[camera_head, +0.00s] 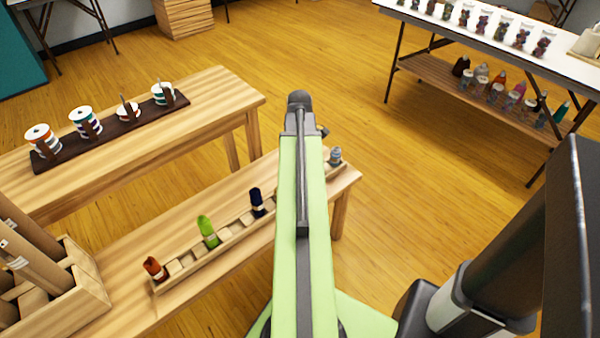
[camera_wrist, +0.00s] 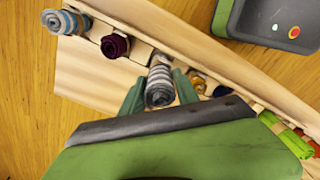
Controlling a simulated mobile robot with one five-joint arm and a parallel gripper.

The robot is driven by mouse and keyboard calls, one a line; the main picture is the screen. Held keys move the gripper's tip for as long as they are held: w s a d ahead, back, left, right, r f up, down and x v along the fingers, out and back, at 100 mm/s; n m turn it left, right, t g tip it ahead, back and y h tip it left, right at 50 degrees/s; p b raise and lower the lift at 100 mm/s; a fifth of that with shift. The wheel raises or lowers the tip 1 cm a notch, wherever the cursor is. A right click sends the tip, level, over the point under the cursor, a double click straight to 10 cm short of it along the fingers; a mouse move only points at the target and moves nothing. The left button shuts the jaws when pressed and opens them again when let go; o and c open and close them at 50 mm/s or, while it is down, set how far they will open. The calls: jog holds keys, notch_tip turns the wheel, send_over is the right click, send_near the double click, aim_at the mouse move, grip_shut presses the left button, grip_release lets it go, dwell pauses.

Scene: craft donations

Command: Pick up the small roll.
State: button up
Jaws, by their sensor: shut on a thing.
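A grey-and-white striped roll (camera_wrist: 159,90) is between the two green fingers of my gripper (camera_wrist: 160,93) in the wrist view. The fingers are shut on it, one on each side. The roll's spiral end faces the camera; whether its far end is clear of the wooden rack (camera_wrist: 172,22) cannot be told. In the head view my own arm hides the gripper and this roll.
Other rolls sit along the rack: blue-grey striped (camera_wrist: 66,22), maroon (camera_wrist: 115,45), orange-brown (camera_wrist: 198,83) and green (camera_wrist: 288,135). The rack (camera_head: 236,237) lies on a wooden bench (camera_head: 130,262). A crate of tubes (camera_head: 75,300) stands at left.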

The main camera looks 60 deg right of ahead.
grip_shut()
jog(key=shift+r, duration=0.1)
